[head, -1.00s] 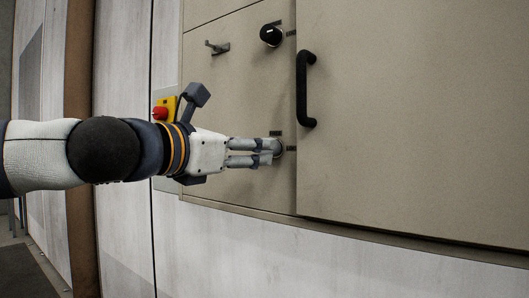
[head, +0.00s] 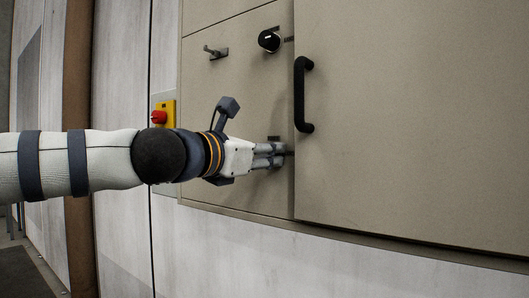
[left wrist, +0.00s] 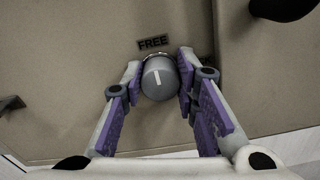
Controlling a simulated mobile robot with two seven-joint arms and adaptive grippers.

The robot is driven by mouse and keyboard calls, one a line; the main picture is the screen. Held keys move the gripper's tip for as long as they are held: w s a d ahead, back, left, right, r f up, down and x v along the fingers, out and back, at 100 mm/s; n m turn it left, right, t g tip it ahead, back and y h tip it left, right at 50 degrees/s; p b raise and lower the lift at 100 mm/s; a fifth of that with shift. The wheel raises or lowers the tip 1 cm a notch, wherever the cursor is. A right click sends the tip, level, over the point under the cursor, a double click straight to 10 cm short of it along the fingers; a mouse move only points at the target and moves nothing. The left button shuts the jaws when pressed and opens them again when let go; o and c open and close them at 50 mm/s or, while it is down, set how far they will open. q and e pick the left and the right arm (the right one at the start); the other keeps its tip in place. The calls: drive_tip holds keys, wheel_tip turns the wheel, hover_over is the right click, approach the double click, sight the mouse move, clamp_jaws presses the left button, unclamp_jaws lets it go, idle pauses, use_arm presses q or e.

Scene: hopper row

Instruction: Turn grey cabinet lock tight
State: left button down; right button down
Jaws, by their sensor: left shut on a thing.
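The grey lock is a round knob (left wrist: 159,80) on the beige cabinet panel (head: 230,95). In the left wrist view its white pointer line stands nearly upright, towards a dark label reading FREE (left wrist: 153,42) just above it. My left gripper (left wrist: 160,72) is shut on the knob, one finger on each side. In the head view the left gripper (head: 277,155) reaches the panel from the left, and its fingers mostly hide the knob. My right gripper is in neither view.
A black knob (head: 269,40) and a small grey lever (head: 215,52) sit higher on the panel. A black handle (head: 301,95) stands out from the door to the right. A red button on yellow (head: 160,117) is just above my left arm.

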use_arm(q)
drive_tip(key=shift+r, duration=0.1)
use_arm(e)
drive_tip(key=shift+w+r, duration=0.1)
use_arm(q)
drive_tip(key=m+p, duration=0.1)
drive_tip(key=m, duration=0.5)
drive_tip(key=m+p, duration=0.1)
drive_tip(key=m, duration=0.5)
drive_tip(key=m+p, duration=0.1)
drive_tip(key=m, duration=0.4)
drive_tip(key=shift+s+d+f+m, duration=0.1)
drive_tip(key=shift+f+m, duration=0.15)
drive_tip(key=shift+m, duration=0.15)
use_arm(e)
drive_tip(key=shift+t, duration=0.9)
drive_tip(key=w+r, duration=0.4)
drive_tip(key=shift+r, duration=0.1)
use_arm(q)
drive_tip(key=shift+p, duration=0.3)
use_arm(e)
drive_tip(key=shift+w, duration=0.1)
use_arm(q)
drive_tip(key=c, duration=1.2)
unclamp_jaws()
drive_tip(key=shift+c, duration=0.2)
